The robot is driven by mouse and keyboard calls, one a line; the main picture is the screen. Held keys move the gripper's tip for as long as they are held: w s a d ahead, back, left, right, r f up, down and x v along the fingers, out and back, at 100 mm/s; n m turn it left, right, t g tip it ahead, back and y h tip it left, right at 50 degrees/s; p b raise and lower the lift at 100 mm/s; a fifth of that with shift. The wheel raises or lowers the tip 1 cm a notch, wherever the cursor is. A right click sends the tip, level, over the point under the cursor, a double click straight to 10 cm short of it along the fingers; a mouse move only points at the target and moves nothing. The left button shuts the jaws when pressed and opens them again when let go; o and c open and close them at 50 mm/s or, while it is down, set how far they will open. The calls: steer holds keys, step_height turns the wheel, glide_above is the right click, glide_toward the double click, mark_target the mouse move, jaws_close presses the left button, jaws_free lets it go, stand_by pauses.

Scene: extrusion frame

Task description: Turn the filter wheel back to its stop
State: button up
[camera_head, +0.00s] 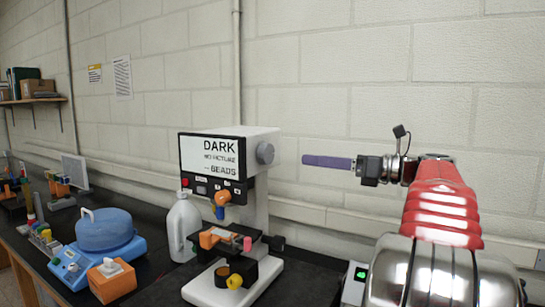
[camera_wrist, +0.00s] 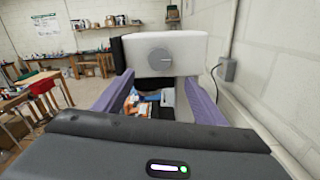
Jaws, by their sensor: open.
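The filter wheel appears to be the round grey knob (camera_head: 265,153) on the right side of the white microscope head (camera_head: 262,135). In the wrist view the knob (camera_wrist: 159,54) faces me, with a short dark mark on it. The microscope's screen (camera_head: 212,156) reads DARK, NO PICTURE, BEADS. My gripper (camera_head: 303,160) is right of the knob at about its height, pointing left at it, with a gap between. In the wrist view my gripper (camera_wrist: 159,78) is open and empty, its purple fingers spread either side below the knob. Nothing touches the knob.
The microscope stands on a black bench against a block wall. A white jug (camera_head: 182,228) stands left of it, and a blue-lidded device (camera_head: 104,232) and an orange box (camera_head: 111,280) farther left. In the wrist view a grey wall box (camera_wrist: 227,70) is at right.

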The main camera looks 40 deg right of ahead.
mark_target(270, 155)
stand_by(0.3)
steer(key=x, duration=1.4)
steer(key=shift+c, duration=0.5)
steer(key=c, duration=0.9)
